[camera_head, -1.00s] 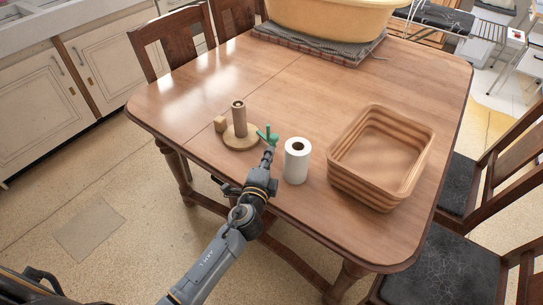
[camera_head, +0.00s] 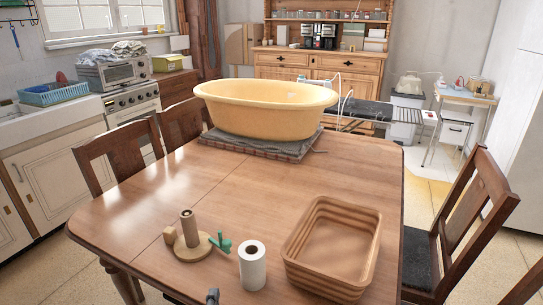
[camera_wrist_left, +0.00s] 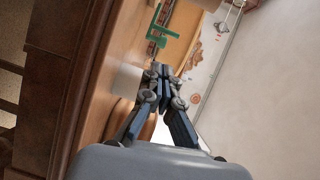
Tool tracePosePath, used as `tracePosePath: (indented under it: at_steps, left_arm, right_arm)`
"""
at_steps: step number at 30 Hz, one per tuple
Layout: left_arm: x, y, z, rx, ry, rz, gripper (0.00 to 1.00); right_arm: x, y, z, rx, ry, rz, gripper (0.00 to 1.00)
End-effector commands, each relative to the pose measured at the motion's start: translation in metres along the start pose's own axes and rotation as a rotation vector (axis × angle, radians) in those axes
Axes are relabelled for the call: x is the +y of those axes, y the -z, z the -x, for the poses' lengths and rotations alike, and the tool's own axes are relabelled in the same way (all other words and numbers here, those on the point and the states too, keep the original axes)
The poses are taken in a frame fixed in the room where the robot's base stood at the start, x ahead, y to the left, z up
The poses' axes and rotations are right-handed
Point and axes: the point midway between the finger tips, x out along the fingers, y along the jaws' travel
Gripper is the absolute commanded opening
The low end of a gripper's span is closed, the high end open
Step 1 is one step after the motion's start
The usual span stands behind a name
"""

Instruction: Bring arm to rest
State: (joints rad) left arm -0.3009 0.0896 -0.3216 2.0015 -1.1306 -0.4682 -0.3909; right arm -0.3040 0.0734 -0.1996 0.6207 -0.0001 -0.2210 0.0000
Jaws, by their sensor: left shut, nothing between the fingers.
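My left gripper (camera_wrist_left: 163,75) is shut and empty in the left wrist view, its fingertips together. In the head view only a small grey part of it (camera_head: 212,297) shows at the bottom edge, in front of the paper roll. The rest of the left arm is out of that picture. My right gripper is in neither view.
The wooden table (camera_head: 130,222) holds a wooden stand (camera_head: 189,230), a green piece (camera_head: 220,243), an upright white paper roll (camera_head: 252,268), a ribbed basket (camera_head: 367,262) and a large yellow tub (camera_head: 265,112). Chairs (camera_head: 118,158) flank the table. The table's middle is clear.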

Motion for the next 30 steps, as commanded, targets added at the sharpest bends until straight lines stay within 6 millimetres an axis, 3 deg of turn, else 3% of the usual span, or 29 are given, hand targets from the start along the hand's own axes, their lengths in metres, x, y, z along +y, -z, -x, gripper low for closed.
tracePosePath:
  at_steps: [4, 6, 9, 16, 25, 30]
  left_arm:
    - [0.019, -0.051, 0.022, -0.189, -0.146, 0.283, 0.00]
    - [0.038, -0.074, 0.044, -0.306, -0.258, 0.466, 0.00]
    - [0.062, -0.090, 0.077, -0.440, -0.412, 0.679, 0.00]
    - [0.095, -0.088, 0.144, -0.625, -0.694, 0.953, 0.00]
    - [0.105, -0.066, 0.221, -0.770, -1.002, 1.130, 0.00]
    - [0.142, -0.067, 0.204, -0.779, -1.004, 1.117, 0.00]
  right_arm:
    - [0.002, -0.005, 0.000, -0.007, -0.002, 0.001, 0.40]
    - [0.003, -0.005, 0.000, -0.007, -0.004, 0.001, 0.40]
    - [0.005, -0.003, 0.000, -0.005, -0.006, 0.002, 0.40]
    - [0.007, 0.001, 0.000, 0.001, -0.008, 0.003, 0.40]
    - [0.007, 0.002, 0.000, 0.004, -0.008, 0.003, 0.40]
    - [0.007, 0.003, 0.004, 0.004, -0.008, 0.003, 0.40]
